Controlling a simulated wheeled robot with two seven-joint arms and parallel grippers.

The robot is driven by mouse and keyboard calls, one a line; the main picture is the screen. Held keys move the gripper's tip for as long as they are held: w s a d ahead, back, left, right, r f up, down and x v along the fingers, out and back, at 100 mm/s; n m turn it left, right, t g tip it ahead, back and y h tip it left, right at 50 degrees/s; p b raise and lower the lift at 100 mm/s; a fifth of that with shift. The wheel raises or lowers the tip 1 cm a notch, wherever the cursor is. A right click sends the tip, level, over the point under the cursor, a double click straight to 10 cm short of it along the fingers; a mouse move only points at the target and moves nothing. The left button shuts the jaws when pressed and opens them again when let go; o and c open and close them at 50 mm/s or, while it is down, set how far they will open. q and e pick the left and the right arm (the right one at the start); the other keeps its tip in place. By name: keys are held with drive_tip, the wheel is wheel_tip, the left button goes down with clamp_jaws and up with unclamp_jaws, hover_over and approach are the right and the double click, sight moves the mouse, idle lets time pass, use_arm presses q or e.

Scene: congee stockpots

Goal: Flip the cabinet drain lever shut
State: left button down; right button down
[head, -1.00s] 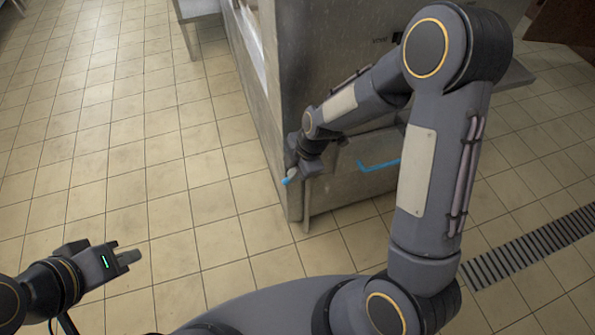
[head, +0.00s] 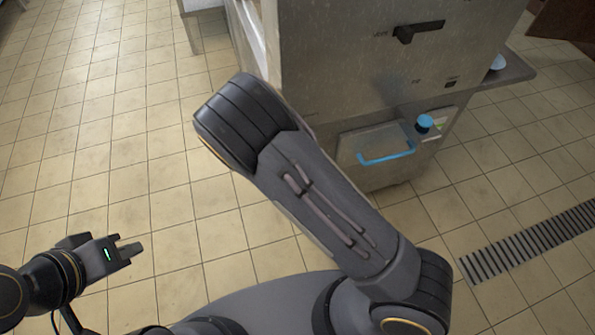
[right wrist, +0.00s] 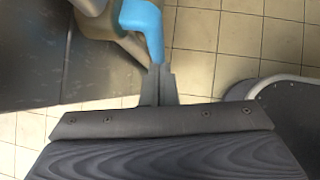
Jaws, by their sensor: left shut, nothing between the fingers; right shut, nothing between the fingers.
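The blue drain lever (right wrist: 143,22) shows in the right wrist view, at the top, with a tan-grey fitting beside it. Its blue end hangs down close to the tips of my right gripper (right wrist: 158,70). That gripper is shut and empty; I cannot tell whether it touches the lever. In the head view my right arm hides the right gripper and this lever. The steel cabinet (head: 350,55) stands at the upper middle and right of the head view. My left gripper (head: 131,248) is shut and empty over the floor at the lower left, far from the cabinet.
A drawer or tray front with a blue handle (head: 387,157) is low on the cabinet, with a blue knob (head: 424,122) beside it. A black handle (head: 405,33) is higher up. A side shelf (head: 508,70) sticks out right. A floor grate (head: 535,240) lies right; tiled floor left is clear.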

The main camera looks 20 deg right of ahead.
use_arm(q)
drive_tip(key=shift+f, duration=0.3)
use_arm(e)
drive_tip(key=shift+d+f+h, duration=0.4)
drive_tip(key=shift+d+h, duration=0.05)
drive_tip(key=shift+h, duration=0.55)
